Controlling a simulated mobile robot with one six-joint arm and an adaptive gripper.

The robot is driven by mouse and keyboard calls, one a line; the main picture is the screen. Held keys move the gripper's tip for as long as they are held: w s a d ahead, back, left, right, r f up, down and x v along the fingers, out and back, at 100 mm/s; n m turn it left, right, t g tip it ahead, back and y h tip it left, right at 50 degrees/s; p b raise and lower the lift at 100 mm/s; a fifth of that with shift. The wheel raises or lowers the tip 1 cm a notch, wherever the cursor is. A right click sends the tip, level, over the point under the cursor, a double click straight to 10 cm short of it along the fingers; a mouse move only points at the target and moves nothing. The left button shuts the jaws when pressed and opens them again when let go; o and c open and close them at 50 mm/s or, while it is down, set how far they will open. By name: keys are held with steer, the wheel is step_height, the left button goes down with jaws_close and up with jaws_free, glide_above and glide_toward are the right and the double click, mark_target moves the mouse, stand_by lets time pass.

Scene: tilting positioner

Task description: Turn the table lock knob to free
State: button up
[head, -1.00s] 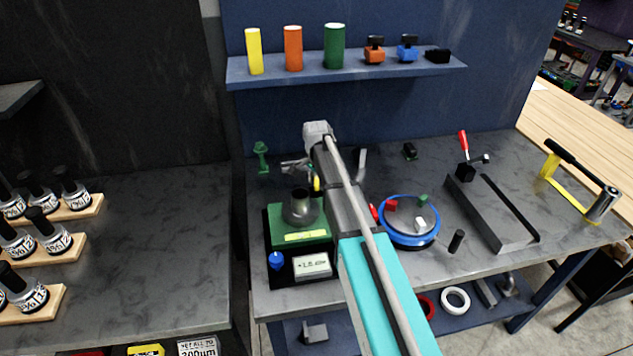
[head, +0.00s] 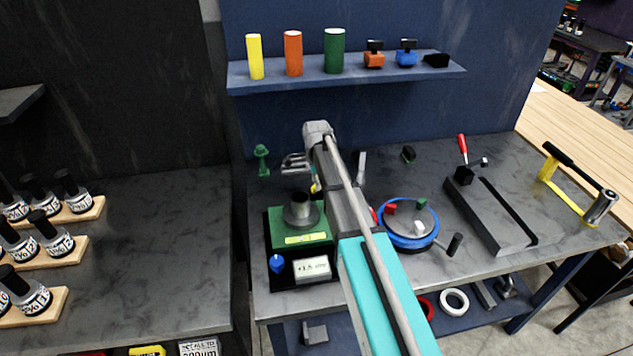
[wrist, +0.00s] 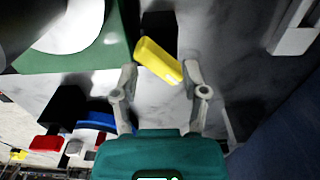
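The positioner has a green base (head: 322,244) with a grey round part (head: 300,210) on top and a small display (head: 311,268) in front. A blue knob (head: 277,263) stands at its front left corner. A yellow knob or lever (wrist: 158,62) shows in the wrist view beside the green base; it is mostly hidden by my arm in the head view. My gripper (wrist: 160,78) is open, its two fingers apart on either side of the yellow part's near end. I cannot tell whether the right finger touches it. Which knob is the table lock is not readable.
A blue-rimmed round tray (head: 408,240) with small blocks stands right of my arm. A grey vise-like block (head: 490,215) with a red lever lies further right. A green stand (head: 261,160) is behind the positioner. A shelf (head: 345,80) holds coloured cylinders.

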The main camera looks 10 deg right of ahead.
steer(key=shift+r+p, duration=6)
steer(key=shift+r, duration=0.35)
steer(key=s+r+n+p, duration=0.2)
steer(key=s+n, duration=1.5)
steer(key=s, duration=0.9)
steer(key=shift+r+n, duration=0.15)
steer(key=shift+n, duration=0.15)
steer(key=shift+w+d, duration=0.1)
steer(key=shift+w, duration=0.1)
steer(key=w+f+m+b, duration=0.2)
steer(key=w+m, duration=0.6)
steer(key=w, duration=1.7)
steer(key=shift+w+f+m, duration=0.3)
steer(key=shift+f+m, duration=0.05)
steer(key=shift+m, duration=0.05)
steer(key=shift+f+b, duration=0.1)
steer(key=shift+b, duration=0.2)
step_height(320, 180, down, 14)
steer(key=b, duration=1.3)
steer(key=shift+r+b, duration=0.2)
steer(key=shift+b, duration=0.1)
